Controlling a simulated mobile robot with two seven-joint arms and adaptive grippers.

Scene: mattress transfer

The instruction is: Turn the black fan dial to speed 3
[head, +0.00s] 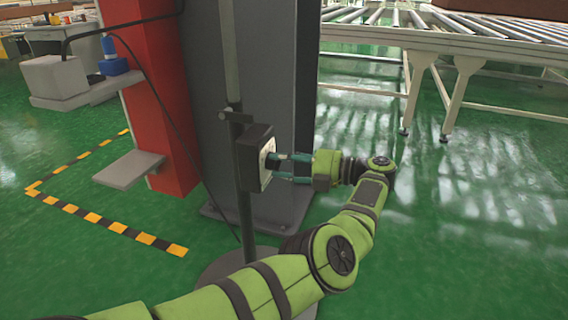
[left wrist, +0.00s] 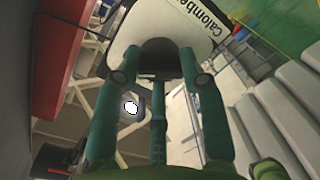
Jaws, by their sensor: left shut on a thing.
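The control box (head: 252,158) is dark with a pale front plate (head: 266,163), mounted on a thin grey pole. My left gripper (head: 281,168) comes at the plate from the right, its teal fingertips at the plate. In the left wrist view the white plate (left wrist: 197,20) carries printed lettering, partly cut off by the frame. The black dial (left wrist: 158,50) shows there as a dark shape between the fingers of my left gripper (left wrist: 158,66), which are shut on it. The fingers hide most of the dial in the head view. I cannot read its speed setting. My right gripper is not in view.
A grey column (head: 270,85) and a red post (head: 158,60) stand behind the box. A small grey shelf (head: 128,169) juts out at left. A roller conveyor (head: 450,40) stands at back right. Green floor at right is open.

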